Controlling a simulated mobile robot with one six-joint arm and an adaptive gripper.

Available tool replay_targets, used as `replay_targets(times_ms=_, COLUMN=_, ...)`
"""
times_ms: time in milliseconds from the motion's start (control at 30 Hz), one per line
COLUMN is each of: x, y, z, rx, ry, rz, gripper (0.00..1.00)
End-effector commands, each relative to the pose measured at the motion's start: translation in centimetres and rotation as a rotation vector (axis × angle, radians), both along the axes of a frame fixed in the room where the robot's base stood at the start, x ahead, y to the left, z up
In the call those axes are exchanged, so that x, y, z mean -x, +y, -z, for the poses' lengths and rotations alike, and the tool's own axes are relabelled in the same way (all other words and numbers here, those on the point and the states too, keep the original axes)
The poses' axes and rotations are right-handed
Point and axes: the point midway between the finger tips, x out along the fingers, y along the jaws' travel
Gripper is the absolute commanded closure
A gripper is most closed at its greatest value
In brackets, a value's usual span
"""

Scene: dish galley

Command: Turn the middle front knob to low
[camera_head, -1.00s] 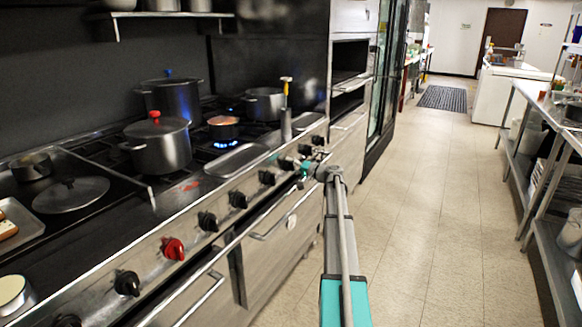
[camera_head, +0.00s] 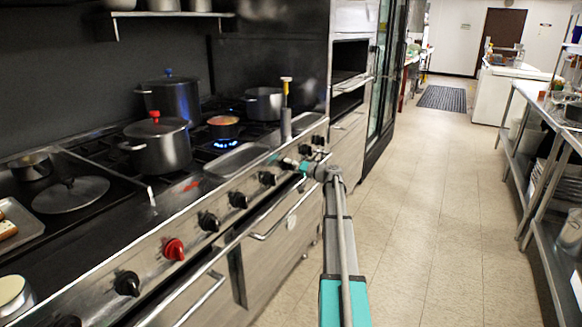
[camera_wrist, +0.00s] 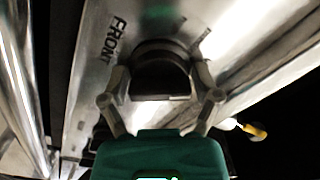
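In the wrist view a dark round knob (camera_wrist: 160,80) sits on the steel control panel (camera_wrist: 100,75), beside the printed word FRONT. My gripper (camera_wrist: 161,82) has one finger on each side of this knob. The fingertips look to be against its sides, with no clear gap. In the head view my gripper (camera_head: 303,166) is at the far part of the stove's front panel, and it and my wrist partly hide the knob there. I cannot read the knob's setting.
Other black knobs (camera_head: 238,199) and a red knob (camera_head: 173,249) line the panel. Oven handles (camera_head: 270,225) stick out below. A lidded pot (camera_head: 158,147) and a pan (camera_head: 223,128) over a blue flame (camera_head: 223,144) stand behind. The floor (camera_head: 430,220) to the right is clear.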

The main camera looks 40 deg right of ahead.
Motion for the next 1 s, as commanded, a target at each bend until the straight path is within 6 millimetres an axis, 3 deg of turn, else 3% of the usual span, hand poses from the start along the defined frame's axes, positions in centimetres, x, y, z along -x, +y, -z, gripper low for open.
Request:
replay_targets(times_ms=633, x=0.6, y=-0.3, z=0.0, rx=0.000, ry=0.000, rz=0.003, gripper=0.00)
replay_targets(times_ms=1000, x=4.6, y=-1.9, z=0.0, rx=0.001, ry=0.001, rz=0.003, gripper=0.00)
